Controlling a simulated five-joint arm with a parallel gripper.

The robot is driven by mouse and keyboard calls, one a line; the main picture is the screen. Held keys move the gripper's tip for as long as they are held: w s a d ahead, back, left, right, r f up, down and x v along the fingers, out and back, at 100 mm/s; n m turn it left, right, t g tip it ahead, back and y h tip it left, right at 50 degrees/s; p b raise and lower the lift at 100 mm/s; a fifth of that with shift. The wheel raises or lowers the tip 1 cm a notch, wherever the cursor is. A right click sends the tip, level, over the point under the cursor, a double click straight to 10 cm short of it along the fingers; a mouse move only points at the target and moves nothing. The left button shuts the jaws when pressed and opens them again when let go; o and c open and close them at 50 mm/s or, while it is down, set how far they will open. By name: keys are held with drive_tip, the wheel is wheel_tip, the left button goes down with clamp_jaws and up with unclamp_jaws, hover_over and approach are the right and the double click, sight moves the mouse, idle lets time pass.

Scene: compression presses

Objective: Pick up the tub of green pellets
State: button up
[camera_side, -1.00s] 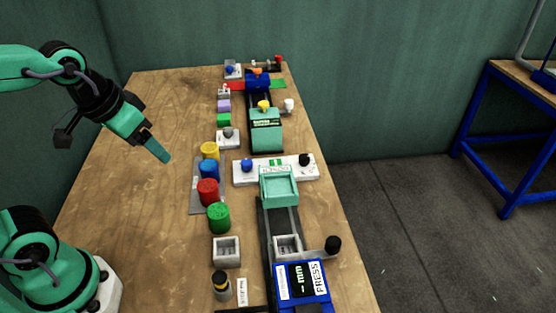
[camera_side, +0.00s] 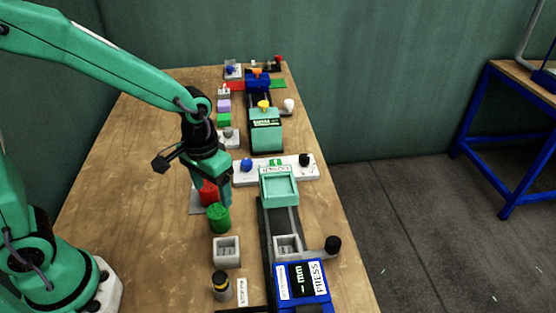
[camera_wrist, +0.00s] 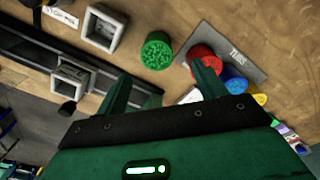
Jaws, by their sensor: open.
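The tub of green pellets (camera_side: 218,217) stands upright on the wooden table, at the near end of the row of tubs. In the wrist view the green tub (camera_wrist: 156,50) shows its pellets from above, just beyond and between the spread fingers. My gripper (camera_side: 222,195) is open and points down beside the red tub (camera_side: 208,192), close behind the green tub in the side view. The gripper also shows in the wrist view (camera_wrist: 160,85), with nothing between its fingers. My arm hides the blue and yellow tubs in the side view.
A grey square mould (camera_side: 226,252) stands nearer the camera. The rail with the blue press (camera_side: 303,285) lies to the right. Table left is clear.

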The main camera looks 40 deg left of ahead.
sight(218, 210)
drive_tip(key=shift+w+d+f, duration=0.1)
drive_tip(key=shift+d+f, duration=0.2)
drive_tip(key=shift+f, duration=0.4)
drive_tip(key=shift+f, duration=0.1)
drive_tip(key=shift+f, duration=1.2)
drive_tip(key=shift+f, duration=2.6)
